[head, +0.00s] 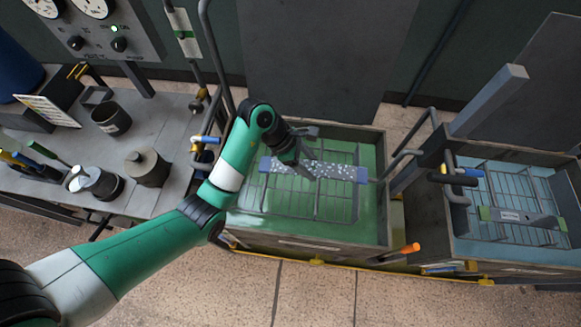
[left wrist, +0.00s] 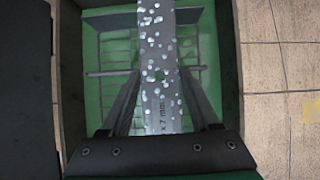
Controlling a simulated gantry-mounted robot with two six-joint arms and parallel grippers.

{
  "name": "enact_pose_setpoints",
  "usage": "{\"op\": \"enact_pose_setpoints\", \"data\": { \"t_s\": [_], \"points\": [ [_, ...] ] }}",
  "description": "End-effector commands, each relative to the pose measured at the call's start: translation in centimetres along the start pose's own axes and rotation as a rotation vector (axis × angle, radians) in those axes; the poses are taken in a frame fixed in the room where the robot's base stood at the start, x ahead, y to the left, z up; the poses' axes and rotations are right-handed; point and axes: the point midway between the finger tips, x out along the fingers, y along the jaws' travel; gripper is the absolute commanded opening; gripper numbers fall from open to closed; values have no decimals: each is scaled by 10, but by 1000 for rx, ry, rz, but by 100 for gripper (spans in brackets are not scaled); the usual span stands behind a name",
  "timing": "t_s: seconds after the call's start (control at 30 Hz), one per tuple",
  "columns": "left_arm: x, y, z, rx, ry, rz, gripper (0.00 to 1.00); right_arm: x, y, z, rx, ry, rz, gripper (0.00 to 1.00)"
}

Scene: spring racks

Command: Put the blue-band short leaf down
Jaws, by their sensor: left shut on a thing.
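The blue-band short leaf (head: 335,171) is a grey bar with white spots and blue at both ends. It lies roughly level across the wire rack (head: 318,207) in the green tank (head: 290,240); whether it touches the rack, I cannot tell. My right gripper is not in view.
A second tank (head: 470,247) at right has blue liquid, a rack and a green-ended leaf (head: 525,217). A bench (head: 165,110) with cups and tools is at left.

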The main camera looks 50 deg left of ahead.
Motion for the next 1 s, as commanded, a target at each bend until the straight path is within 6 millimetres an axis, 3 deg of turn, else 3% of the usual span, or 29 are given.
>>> {"op": "enact_pose_setpoints", "data": {
  "t_s": [0.1, 0.3, 0.63, 0.83, 1.0],
  "points": [
    [3, 16, -30, -4, -2, 2, 0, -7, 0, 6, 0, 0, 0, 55],
    [19, 31, -66, 0, -3, 2, 0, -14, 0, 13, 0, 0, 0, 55],
    [24, 38, -80, 2, -3, 3, 0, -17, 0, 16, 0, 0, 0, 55],
    [48, 39, -100, 2, -2, 0, 0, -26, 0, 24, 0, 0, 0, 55],
    [51, 40, -101, 4, -3, 3, 0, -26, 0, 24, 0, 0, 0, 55]
  ]
}}
